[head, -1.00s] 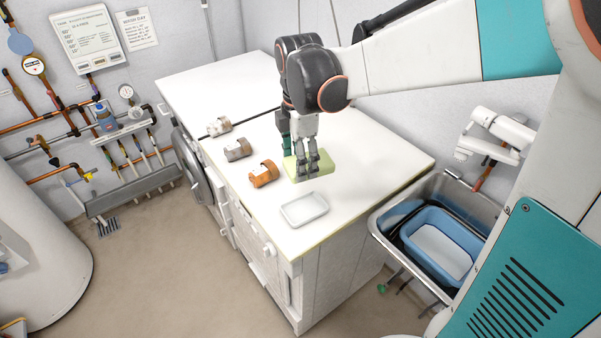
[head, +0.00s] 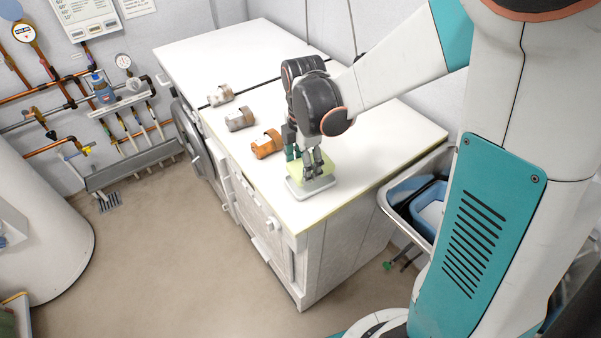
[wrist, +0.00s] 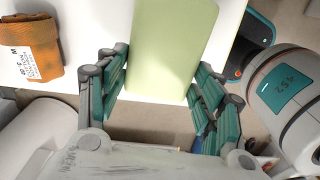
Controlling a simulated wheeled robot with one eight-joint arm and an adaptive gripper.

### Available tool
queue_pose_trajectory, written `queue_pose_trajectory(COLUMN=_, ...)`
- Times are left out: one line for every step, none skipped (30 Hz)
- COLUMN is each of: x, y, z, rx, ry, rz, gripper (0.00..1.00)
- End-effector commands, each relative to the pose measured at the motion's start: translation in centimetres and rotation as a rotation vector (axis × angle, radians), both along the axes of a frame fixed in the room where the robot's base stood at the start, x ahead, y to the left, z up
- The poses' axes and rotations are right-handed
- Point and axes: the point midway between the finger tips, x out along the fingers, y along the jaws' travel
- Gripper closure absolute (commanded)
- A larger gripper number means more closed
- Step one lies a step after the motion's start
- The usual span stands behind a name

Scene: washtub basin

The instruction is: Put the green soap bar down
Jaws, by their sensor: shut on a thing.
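The green soap bar (head: 322,165) is pale green and shows at my gripper, over the white soap dish (head: 297,193) near the counter's front corner. My gripper (head: 313,172) points down and is shut on the bar. In the wrist view, the bar (wrist: 172,50) lies between the two finger pads of my gripper (wrist: 160,85). The gripper and bar hide part of the dish. I cannot tell whether the bar touches the dish.
An orange roll (head: 267,145), a grey roll (head: 240,119) and a beige roll (head: 220,95) lie in a row on the white counter (head: 210,48). A metal sink (head: 392,207) with a blue basin (head: 431,212) is at the right. The counter's back is clear.

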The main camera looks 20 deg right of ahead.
Motion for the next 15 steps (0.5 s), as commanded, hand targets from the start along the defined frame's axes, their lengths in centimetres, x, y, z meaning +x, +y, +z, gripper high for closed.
queue_pose_trajectory(x=0.0, y=0.0, z=-0.3, rx=0.0, ry=0.0, rz=0.0, gripper=0.74)
queue_pose_trajectory(x=0.0, y=0.0, z=-0.4, rx=0.0, ry=0.0, rz=0.0, gripper=0.74)
queue_pose_trajectory(x=0.0, y=0.0, z=-0.6, rx=0.0, ry=0.0, rz=0.0, gripper=0.74)
queue_pose_trajectory(x=0.0, y=0.0, z=-0.8, rx=0.0, ry=0.0, rz=0.0, gripper=0.74)
queue_pose_trajectory(x=0.1, y=0.0, z=-1.1, rx=0.0, ry=0.0, rz=0.0, gripper=0.74)
queue_pose_trajectory(x=0.1, y=0.0, z=-1.7, rx=0.0, ry=0.0, rz=0.0, gripper=0.74)
queue_pose_trajectory(x=0.0, y=0.0, z=-2.1, rx=0.0, ry=0.0, rz=0.0, gripper=0.74)
queue_pose_trajectory(x=0.0, y=0.0, z=-2.6, rx=0.0, ry=0.0, rz=0.0, gripper=0.74)
queue_pose_trajectory(x=0.1, y=0.0, z=-3.3, rx=0.0, ry=0.0, rz=0.0, gripper=0.74)
queue_pose_trajectory(x=0.1, y=0.0, z=-3.7, rx=0.0, ry=0.0, rz=0.0, gripper=0.74)
queue_pose_trajectory(x=0.1, y=0.0, z=-4.1, rx=0.0, ry=0.0, rz=0.0, gripper=0.74)
queue_pose_trajectory(x=0.0, y=0.0, z=-4.5, rx=0.0, ry=0.0, rz=0.0, gripper=0.74)
queue_pose_trajectory(x=0.0, y=0.0, z=-4.6, rx=0.0, ry=0.0, rz=0.0, gripper=0.74)
queue_pose_trajectory(x=0.0, y=0.0, z=-4.6, rx=0.0, ry=0.0, rz=0.0, gripper=0.74)
queue_pose_trajectory(x=0.0, y=0.0, z=-4.6, rx=0.0, ry=0.0, rz=0.0, gripper=0.74)
